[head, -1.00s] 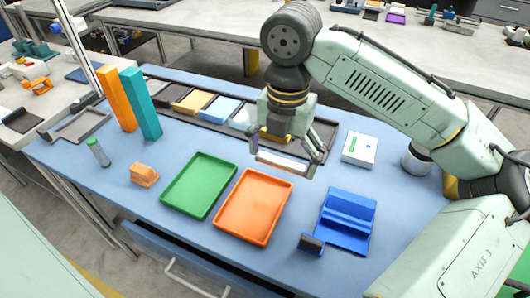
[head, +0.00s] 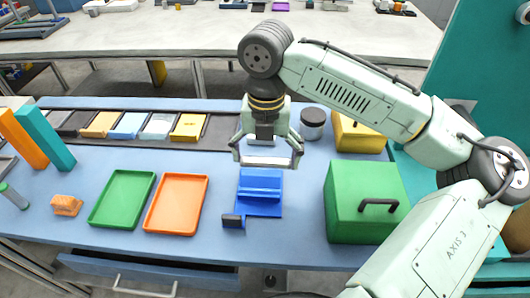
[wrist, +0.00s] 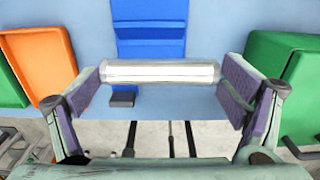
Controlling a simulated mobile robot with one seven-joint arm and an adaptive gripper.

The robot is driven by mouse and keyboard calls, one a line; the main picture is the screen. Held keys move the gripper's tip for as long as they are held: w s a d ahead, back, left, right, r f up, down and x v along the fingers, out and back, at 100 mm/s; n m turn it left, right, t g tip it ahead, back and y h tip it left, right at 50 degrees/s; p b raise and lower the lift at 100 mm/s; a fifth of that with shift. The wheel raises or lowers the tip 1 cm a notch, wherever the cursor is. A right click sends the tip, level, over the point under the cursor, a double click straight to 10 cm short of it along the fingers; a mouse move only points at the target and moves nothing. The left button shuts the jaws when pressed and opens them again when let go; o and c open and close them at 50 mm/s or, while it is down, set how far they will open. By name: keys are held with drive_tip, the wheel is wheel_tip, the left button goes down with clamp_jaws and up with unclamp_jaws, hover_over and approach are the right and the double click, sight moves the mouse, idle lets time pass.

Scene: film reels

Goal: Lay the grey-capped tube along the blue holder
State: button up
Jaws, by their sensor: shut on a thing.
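My gripper (head: 267,161) is shut on the tube (wrist: 160,73), holding it by its two ends between the finger pads. The tube is pale and shiny with greyish ends and lies level, left to right, in the wrist view. In the head view the tube (head: 266,162) hangs above the table just behind the blue holder (head: 261,190). The blue holder also shows in the wrist view (wrist: 150,32), beyond the tube and apart from it. It has a raised ridge across it and a small dark block (head: 232,221) at its front left corner.
An orange tray (head: 177,204) and a green tray (head: 122,199) lie left of the holder. A green box with a handle (head: 368,203) stands to its right, with a yellow box (head: 358,135) and a dark-lidded can (head: 313,123) behind.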

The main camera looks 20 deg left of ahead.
wheel_tip(320, 180, down, 5)
drive_tip(key=b, duration=0.4)
drive_tip(key=shift+r, duration=0.2)
drive_tip(key=shift+f+b, duration=0.55)
drive_tip(key=shift+f, duration=0.9)
drive_tip(key=o, duration=0.9)
drive_tip(key=shift+o, duration=0.2)
wheel_tip(320, 180, up, 12)
drive_tip(key=shift+r, duration=0.1)
